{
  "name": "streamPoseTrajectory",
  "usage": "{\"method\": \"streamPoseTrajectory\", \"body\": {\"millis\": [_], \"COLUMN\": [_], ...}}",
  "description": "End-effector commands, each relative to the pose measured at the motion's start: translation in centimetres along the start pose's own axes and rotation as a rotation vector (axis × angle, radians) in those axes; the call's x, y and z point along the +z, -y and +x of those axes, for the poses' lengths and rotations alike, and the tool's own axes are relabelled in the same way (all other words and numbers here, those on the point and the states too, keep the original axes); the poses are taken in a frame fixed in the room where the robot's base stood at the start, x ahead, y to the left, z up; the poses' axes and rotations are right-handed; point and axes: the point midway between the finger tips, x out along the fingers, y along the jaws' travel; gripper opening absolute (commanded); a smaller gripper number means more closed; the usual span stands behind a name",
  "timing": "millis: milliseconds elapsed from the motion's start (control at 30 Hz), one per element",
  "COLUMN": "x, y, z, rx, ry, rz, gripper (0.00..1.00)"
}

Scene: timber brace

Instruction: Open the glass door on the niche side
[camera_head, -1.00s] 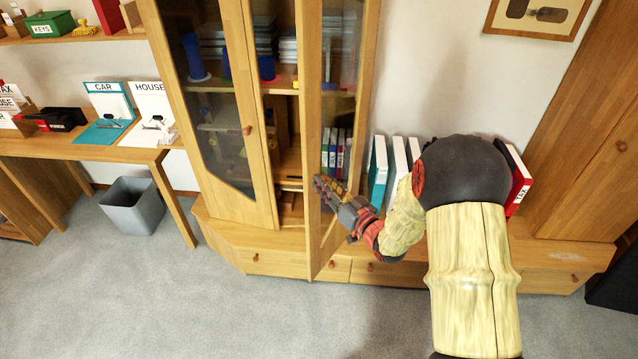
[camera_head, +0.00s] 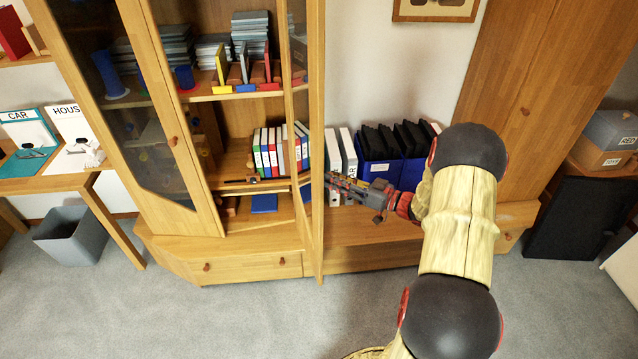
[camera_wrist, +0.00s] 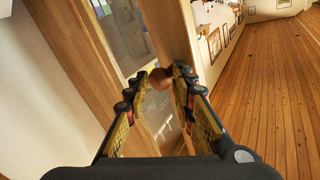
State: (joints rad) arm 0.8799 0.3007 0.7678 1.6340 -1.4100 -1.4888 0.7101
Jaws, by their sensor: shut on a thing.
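The right-hand glass door (camera_head: 316,110) of the timber cabinet, beside the niche with the binders, stands swung wide out, seen nearly edge-on in the head view. My gripper (camera_head: 333,182) is at the right of this door's front edge. In the wrist view my gripper (camera_wrist: 166,82) is shut on the door's round brown knob (camera_wrist: 160,77), with a finger on each side. The door's wooden frame (camera_wrist: 172,35) and glass also show there. The knob is hidden in the head view. The left glass door (camera_head: 150,110) is shut.
Open shelves hold several books (camera_head: 275,152) and grey stacks. Blue file boxes (camera_head: 385,172) and white binders stand in the niche right of the door. A desk and a grey bin (camera_head: 72,236) are at left. The carpet in front is clear.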

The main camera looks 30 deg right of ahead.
Motion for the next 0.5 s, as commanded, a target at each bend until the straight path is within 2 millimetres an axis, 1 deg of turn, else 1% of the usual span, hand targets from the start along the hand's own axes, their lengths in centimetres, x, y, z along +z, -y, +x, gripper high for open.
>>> {"method": "streamPoseTrajectory", "body": {"millis": [33, 100, 300, 500], "x": [-1.4, -1.6, -2.1, -2.4], "y": [-1.8, -2.5, -4.1, -4.8], "z": [-0.2, -0.6, -1.4, -1.7], "rx": [0.002, -0.029, -0.093, -0.129], "ry": [-0.006, 0.002, 0.021, 0.031], "rz": [-0.021, -0.022, -0.023, -0.025], "gripper": [0.00, 0.00, 0.00, 0.00]}}
